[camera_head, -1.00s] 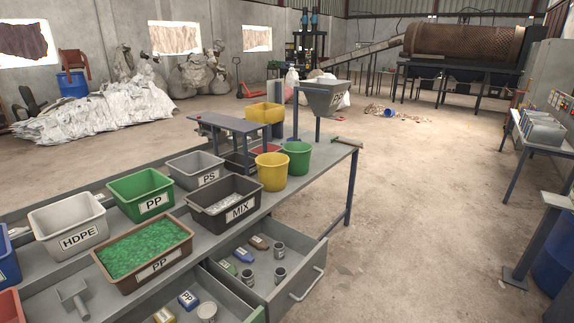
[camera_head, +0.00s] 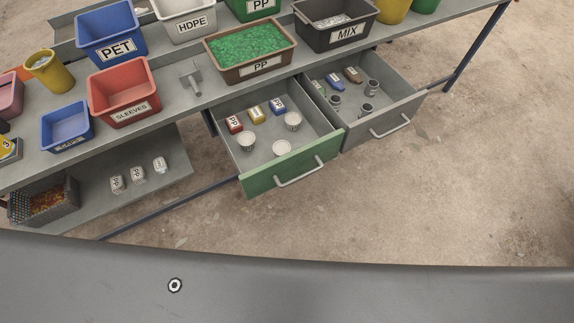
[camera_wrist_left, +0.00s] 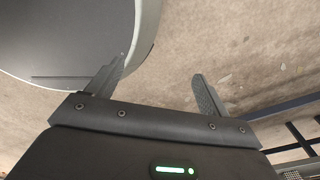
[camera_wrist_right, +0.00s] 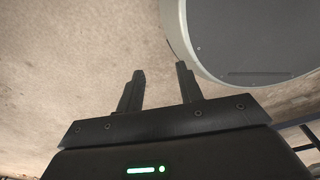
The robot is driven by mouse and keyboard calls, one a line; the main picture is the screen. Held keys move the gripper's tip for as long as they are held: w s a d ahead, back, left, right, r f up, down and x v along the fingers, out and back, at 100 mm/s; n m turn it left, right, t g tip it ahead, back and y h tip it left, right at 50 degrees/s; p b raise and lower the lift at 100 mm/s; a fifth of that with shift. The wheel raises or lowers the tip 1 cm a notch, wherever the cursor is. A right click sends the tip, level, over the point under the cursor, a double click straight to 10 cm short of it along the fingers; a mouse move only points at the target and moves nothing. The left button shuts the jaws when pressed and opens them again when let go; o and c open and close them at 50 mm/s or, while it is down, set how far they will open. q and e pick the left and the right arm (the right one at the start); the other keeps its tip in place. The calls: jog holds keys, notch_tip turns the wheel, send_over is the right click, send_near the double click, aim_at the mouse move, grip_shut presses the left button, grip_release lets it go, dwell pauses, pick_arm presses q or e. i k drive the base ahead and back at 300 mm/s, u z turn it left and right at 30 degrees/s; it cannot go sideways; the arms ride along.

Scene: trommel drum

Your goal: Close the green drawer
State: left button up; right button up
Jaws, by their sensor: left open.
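The green-fronted drawer (camera_head: 262,178) is pulled out from under the workbench in the head view. Neither gripper is in the head view.
A grey drawer (camera_head: 372,118) also stands open, right beside the green one. The bench (camera_head: 190,105) carries several labelled bins, including a brown PP bin (camera_head: 257,68). A lower shelf (camera_head: 120,200) sits to the left. The floor (camera_head: 440,200) before the drawers is clear.

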aim_at(316, 142)
jog(key=k, duration=1.35)
jog(key=u, duration=0.7)
jog(key=i, duration=1.2)
jog(key=z, duration=0.4)
jog(key=i, duration=0.5)
jog(key=z, duration=0.55)
